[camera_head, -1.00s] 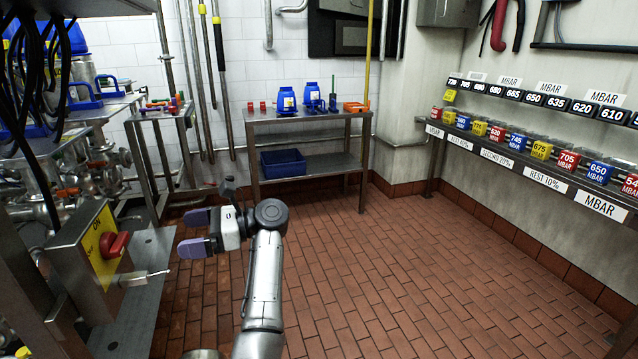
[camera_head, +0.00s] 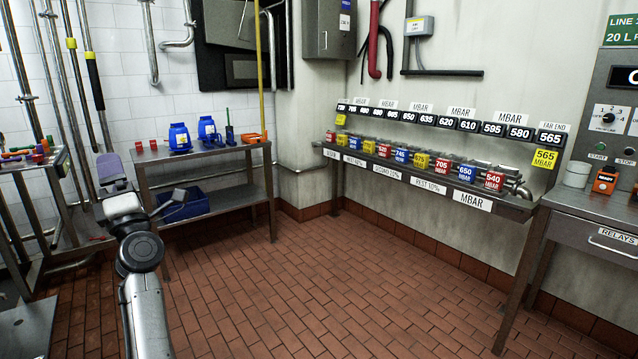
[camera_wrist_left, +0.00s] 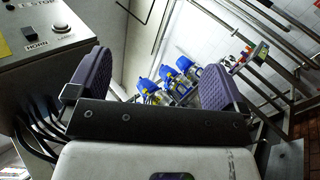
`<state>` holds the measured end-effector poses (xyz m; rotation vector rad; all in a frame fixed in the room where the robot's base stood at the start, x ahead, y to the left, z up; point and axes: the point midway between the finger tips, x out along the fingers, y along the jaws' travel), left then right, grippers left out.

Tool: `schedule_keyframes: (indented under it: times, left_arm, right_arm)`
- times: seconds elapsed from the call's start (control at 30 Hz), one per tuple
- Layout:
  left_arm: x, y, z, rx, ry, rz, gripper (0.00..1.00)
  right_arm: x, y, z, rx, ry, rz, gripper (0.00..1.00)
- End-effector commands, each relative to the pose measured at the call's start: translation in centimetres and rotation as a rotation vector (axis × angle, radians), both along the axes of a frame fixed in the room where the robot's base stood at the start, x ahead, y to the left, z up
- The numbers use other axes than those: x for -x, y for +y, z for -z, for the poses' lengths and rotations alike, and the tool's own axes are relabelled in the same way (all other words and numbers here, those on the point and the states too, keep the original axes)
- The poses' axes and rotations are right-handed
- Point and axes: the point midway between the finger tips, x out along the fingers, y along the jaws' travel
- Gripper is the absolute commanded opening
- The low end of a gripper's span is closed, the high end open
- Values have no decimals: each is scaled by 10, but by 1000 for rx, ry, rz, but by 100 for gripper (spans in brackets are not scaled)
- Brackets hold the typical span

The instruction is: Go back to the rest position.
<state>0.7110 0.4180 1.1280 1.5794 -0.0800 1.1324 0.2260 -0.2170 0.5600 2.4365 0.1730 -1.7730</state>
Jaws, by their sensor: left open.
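My left gripper (camera_head: 110,172) is at the left of the head view, above the brick floor, with its grey arm coming up from the bottom edge. It points away from me, toward the back wall. In the left wrist view the purple pads of the left gripper (camera_wrist_left: 155,86) stand wide apart with nothing between them. Blue-topped containers show far behind the gap. The left gripper touches nothing that I can see. My right gripper is not in view.
A steel table (camera_head: 205,152) with blue canisters (camera_head: 180,138) stands behind the gripper. A blue bin (camera_head: 183,205) is on its lower shelf. A long shelf of coloured MBAR blocks (camera_head: 440,166) runs along the right wall. The brick floor (camera_head: 330,290) is clear. A control panel (camera_wrist_left: 60,30) shows in the wrist view.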

Motion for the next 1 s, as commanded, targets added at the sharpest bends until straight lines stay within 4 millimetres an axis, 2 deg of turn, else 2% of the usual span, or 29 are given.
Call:
schedule_keyframes:
  times: [0.03, 0.2, 0.27, 0.37, 0.47, 0.57, 0.7, 0.8, 1.0]
  left_arm:
    - [1, -12, -12, -89, 58, 23, 98]
    - [9, -55, -40, -408, 277, 73, 98]
    - [15, -69, -44, -519, 362, 79, 98]
    - [26, -91, -37, -700, 521, 86, 98]
    - [40, -110, -15, -870, 704, 90, 98]
    - [62, -126, 20, -1025, 913, 103, 98]
    - [110, -144, 87, -1191, 1224, 139, 98]
    - [147, -154, 125, -1253, 1370, 165, 98]
    - [214, -173, 176, -1357, 1509, 201, 98]
  right_arm:
    - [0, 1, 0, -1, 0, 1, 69]
    - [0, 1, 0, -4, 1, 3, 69]
    - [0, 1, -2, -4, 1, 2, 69]
    - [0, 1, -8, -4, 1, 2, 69]
    - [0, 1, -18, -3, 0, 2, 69]
    - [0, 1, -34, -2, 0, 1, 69]
    - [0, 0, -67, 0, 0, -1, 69]
    - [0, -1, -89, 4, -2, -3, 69]
    - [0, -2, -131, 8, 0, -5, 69]
